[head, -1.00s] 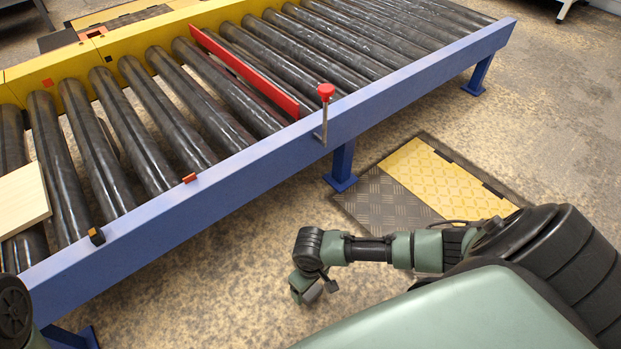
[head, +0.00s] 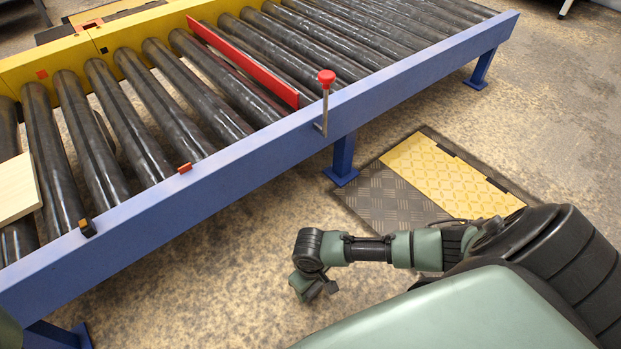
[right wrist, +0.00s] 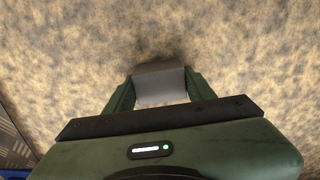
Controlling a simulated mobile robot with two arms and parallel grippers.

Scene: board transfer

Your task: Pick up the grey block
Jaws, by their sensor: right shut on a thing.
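The grey block (right wrist: 160,84) is between the two green fingers of my right gripper in the right wrist view, with speckled floor behind it. My right gripper (right wrist: 160,92) is shut on it. In the head view my right gripper (head: 318,291) hangs over the floor, to the right of the conveyor, and the block is too small there to tell from the fingers. My left gripper is not in view.
A roller conveyor with a blue side rail (head: 240,150) crosses the view. It carries a red divider (head: 245,63), a red-knobbed post (head: 326,78) and a pale wooden board (head: 16,187) at the left. A yellow-and-dark floor plate (head: 440,168) lies at the right. Open floor surrounds my right gripper.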

